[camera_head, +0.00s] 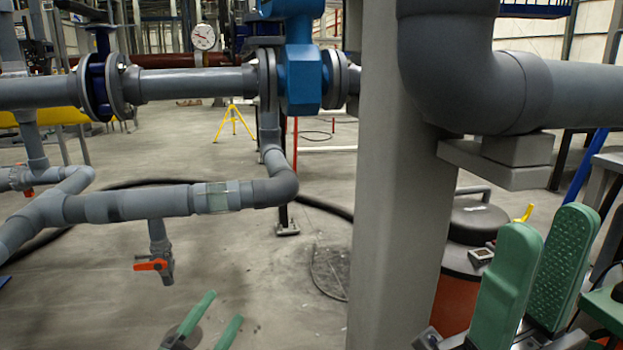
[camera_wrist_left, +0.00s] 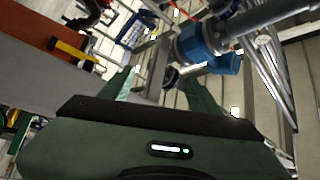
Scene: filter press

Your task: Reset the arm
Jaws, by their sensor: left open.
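My left gripper (camera_head: 221,305) shows at the bottom centre of the head view, with two thin green fingers apart and nothing between them. In the left wrist view the same gripper (camera_wrist_left: 158,78) has its fingers spread, with a clear gap between. My right gripper (camera_head: 541,225) is large and close at the lower right of the head view. Its two broad green fingers point up and stand apart, with the dotted inner pad of one visible. I see nothing held in it. Most of both arms is out of view.
A thick grey column (camera_head: 398,200) stands between my grippers. Grey pipework with an orange-handled valve (camera_head: 152,265) runs at the left, below a blue valve body (camera_head: 301,75). A dark-lidded orange drum (camera_head: 455,290) stands behind my right gripper. Concrete floor (camera_head: 265,255) is open left of the column.

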